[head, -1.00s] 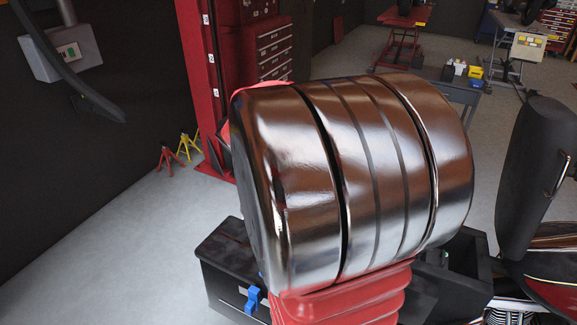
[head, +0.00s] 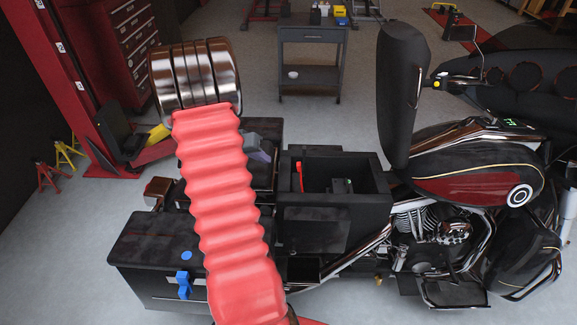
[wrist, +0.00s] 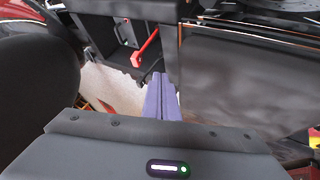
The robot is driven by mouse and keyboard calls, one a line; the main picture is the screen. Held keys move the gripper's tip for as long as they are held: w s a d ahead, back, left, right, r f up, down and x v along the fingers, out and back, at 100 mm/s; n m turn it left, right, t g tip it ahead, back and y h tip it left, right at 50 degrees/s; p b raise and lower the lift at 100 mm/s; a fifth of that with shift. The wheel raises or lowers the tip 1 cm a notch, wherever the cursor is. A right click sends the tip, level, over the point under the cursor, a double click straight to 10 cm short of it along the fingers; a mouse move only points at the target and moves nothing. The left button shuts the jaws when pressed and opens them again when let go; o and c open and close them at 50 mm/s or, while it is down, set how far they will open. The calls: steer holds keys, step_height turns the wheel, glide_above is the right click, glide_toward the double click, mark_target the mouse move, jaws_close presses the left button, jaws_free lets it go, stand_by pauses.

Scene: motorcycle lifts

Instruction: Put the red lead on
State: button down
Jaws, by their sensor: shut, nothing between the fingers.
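The red lead (head: 299,176) shows as a short red piece at the left inside of the open black box (head: 335,199) behind the motorcycle's seat. In the wrist view, a red piece with a blocky end (wrist: 147,49), apparently the same lead, stands out against the dark box. My gripper (head: 262,153) is partly hidden behind my red arm, left of the box. Its purple fingers (wrist: 161,97) are closed together and empty, pointing toward the box, with the red end just beyond them in the picture. Whether they touch it cannot be told.
The motorcycle (head: 465,185) with its tall black backrest (head: 399,95) stands right of the box. A black case (head: 150,262) with a blue latch is at the lower left. A grey cart (head: 311,60) stands behind. Grey floor is clear between cart and box.

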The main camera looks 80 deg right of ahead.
stand_by(0.3)
steer(key=x, duration=1)
steer(key=shift+s+f, duration=0.1)
steer(key=shift+f, duration=0.05)
steer(key=shift+s+d+r, duration=0.1)
steer(key=shift+s+r, duration=0.1)
steer(key=shift+s, duration=0.35)
steer(key=shift+s+d+r, duration=0.1)
steer(key=shift+s+r, duration=0.05)
steer(key=shift+s, duration=0.4)
steer(key=shift+s+d+r, duration=0.15)
steer(key=shift+s, duration=0.55)
